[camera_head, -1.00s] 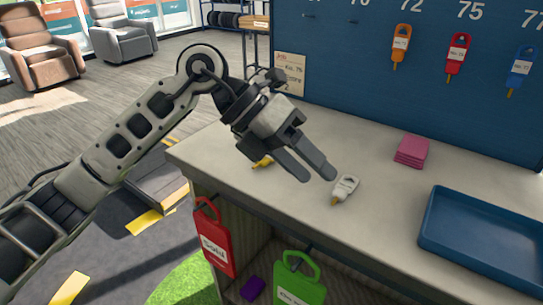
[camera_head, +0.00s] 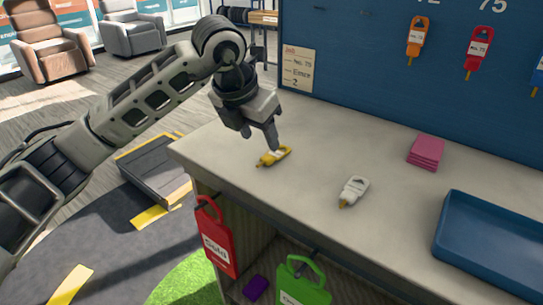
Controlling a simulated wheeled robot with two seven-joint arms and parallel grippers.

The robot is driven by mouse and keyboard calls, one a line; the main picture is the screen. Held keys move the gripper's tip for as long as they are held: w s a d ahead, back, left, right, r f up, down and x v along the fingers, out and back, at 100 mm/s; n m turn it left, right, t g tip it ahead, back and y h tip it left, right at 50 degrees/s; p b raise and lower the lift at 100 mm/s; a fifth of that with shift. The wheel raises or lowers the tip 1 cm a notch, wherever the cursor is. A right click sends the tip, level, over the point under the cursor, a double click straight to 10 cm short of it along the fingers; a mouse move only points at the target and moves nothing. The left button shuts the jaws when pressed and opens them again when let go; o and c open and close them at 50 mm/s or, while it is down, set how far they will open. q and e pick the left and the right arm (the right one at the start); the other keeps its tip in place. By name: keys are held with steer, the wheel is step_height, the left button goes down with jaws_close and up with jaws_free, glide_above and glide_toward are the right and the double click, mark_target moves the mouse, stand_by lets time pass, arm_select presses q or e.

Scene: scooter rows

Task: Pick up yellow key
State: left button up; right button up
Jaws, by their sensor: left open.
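The yellow key (camera_head: 272,157) lies flat on the grey counter (camera_head: 318,165) near its left end, with a pale label on it. My left gripper (camera_head: 262,139) points down just above and behind the key, its fingertips close to the key's far end. Its jaws are open. I cannot tell whether a fingertip touches the key. My right gripper is not in the view.
A white key (camera_head: 353,191) lies to the right on the counter. Pink notes (camera_head: 426,152) and a blue tray (camera_head: 490,240) are further right. Orange (camera_head: 416,40) and red (camera_head: 477,52) keys hang on the blue board (camera_head: 350,75). Red (camera_head: 214,238) and green (camera_head: 300,285) tags hang at the front.

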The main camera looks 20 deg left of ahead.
mark_target(268, 156)
arm_select(q)
steer(key=shift+p+x, duration=0.3)
steer(key=shift+x, duration=2.45)
steer(key=shift+s+d, duration=0.1)
steer(key=shift+s, duration=0.1)
jaws_close()
steer(key=shift+r, duration=0.3)
step_height(268, 156, up, 3)
steer(key=shift+f+b, duration=0.15)
steer(key=shift+b, duration=0.15)
steer(key=s+d+r+b, duration=0.1)
steer(key=s+d+r, duration=0.2)
steer(key=s+r, duration=0.6)
steer(key=s, duration=0.4)
steer(key=shift+s+r, duration=0.3)
steer(key=shift+s, duration=0.1)
